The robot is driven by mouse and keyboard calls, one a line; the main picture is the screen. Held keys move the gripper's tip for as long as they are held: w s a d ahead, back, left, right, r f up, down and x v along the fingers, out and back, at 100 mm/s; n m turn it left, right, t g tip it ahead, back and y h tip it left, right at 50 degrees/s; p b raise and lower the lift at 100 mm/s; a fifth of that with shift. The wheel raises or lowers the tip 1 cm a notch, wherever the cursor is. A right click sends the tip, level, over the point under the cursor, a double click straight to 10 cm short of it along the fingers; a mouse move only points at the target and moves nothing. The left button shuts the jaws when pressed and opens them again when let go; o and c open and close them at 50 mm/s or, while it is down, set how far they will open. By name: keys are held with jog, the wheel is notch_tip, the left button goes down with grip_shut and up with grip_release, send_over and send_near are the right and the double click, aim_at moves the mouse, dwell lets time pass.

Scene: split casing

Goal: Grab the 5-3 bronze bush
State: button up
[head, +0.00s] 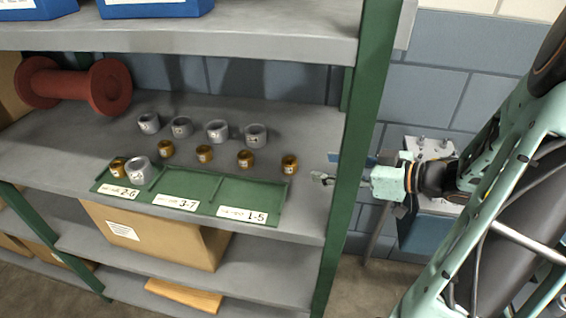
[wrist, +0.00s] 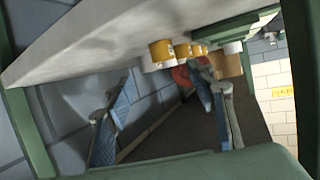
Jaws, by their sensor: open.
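Several bronze bushes stand on the grey shelf in the head view: one at the right (head: 289,164), others to its left (head: 245,159), (head: 204,154) and (head: 165,149), and one in the green tray (head: 117,168). Their labels are too small to read, so I cannot tell which is 5-3. My gripper (head: 325,179) is open and empty at the green post, right of the bushes. In the wrist view its two blue-padded fingers (wrist: 165,103) are spread apart, and the nearest bronze bush (wrist: 161,52) shows beyond them, apart from them.
Grey rings (head: 217,131) stand behind the bushes; another (head: 138,170) sits in the tray's left compartment. The green tray (head: 236,213) has labels 2-6, 3-7 and 1-5; its middle and right compartments look empty. The green post (head: 352,165) and the upper shelf (head: 250,38) bound the space.

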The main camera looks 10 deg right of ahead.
aim_at(293, 162)
jog(key=x, duration=0.4)
jog(key=shift+w+a+f, duration=0.1)
jog(key=shift+w+a, duration=0.1)
jog(key=shift+a, duration=0.05)
jog(key=shift+a+r+b+x, duration=0.1)
jog(key=shift+b+x, duration=0.1)
jog(key=shift+x, duration=0.7)
jog(key=shift+a+r+b+x, duration=0.1)
jog(key=shift+b+x, duration=0.1)
jog(key=shift+x, duration=0.75)
jog(key=shift+r+b+x, duration=0.15)
jog(key=shift+b+x, duration=0.05)
jog(key=shift+x, duration=0.7)
jog(key=shift+s, duration=0.1)
jog(key=shift+c, duration=0.4)
grip_shut()
